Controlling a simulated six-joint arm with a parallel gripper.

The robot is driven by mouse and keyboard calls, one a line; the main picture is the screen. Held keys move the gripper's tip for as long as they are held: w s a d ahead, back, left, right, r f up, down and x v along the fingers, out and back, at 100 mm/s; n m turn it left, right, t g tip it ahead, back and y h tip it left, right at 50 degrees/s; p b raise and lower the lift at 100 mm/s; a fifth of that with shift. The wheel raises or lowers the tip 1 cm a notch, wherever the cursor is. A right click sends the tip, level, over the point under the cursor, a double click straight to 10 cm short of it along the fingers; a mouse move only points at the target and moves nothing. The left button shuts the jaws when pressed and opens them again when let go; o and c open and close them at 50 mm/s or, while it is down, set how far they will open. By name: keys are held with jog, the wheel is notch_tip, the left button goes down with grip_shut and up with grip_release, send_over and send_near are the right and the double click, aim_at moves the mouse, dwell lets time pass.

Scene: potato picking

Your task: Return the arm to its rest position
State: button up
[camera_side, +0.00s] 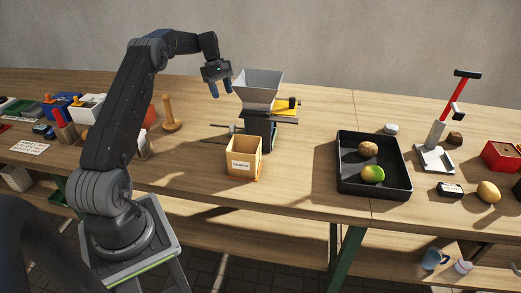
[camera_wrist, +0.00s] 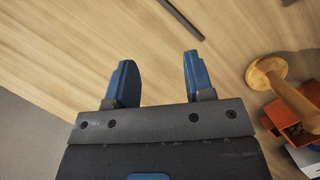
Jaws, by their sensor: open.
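My gripper (camera_side: 220,89) is raised above the table, just left of the grey hopper in the side view. Its blue fingers point down, stand apart and have nothing between them. In the wrist view my gripper (camera_wrist: 157,80) is open over bare wood. My arm is bent, rising from its base at the table's front and reaching over to the right. The black tray (camera_side: 345,178) holds a brown potato (camera_side: 368,149) and a green item (camera_side: 373,174).
A grey hopper (camera_side: 258,88) stands close beside my gripper, with a cardboard box (camera_side: 243,160) in front. A wooden peg stand (camera_side: 169,113) is at left; it also shows in the wrist view (camera_wrist: 268,72). A red-handled press (camera_side: 452,110) stands at right. Table (camera_side: 310,150) between box and tray is clear.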

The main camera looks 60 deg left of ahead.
jog(key=w+d+r+t+y, duration=0.1)
jog(key=d+r, duration=0.3)
jog(key=r, duration=0.4)
jog(key=d+r+y, duration=0.1)
jog(key=d+r, duration=0.3)
jog(key=r, duration=0.4)
jog(key=s+d+r+m+t+y, duration=0.15)
jog(key=d+r+m, duration=0.3)
jog(key=d, duration=0.85)
jog(key=s+d+m, duration=0.7)
jog(key=s+d, duration=0.4)
jog(key=d, duration=0.3)
jog(key=s+d+f+m+t, duration=0.1)
jog(key=s+d+f+m, duration=0.2)
jog(key=s, duration=0.3)
jog(key=s+d+f+m+t, duration=0.1)
jog(key=s+d+f+m, duration=0.2)
jog(key=s+d+m, duration=0.1)
jog(key=shift+s+f, duration=0.15)
jog(key=shift+s, duration=0.7)
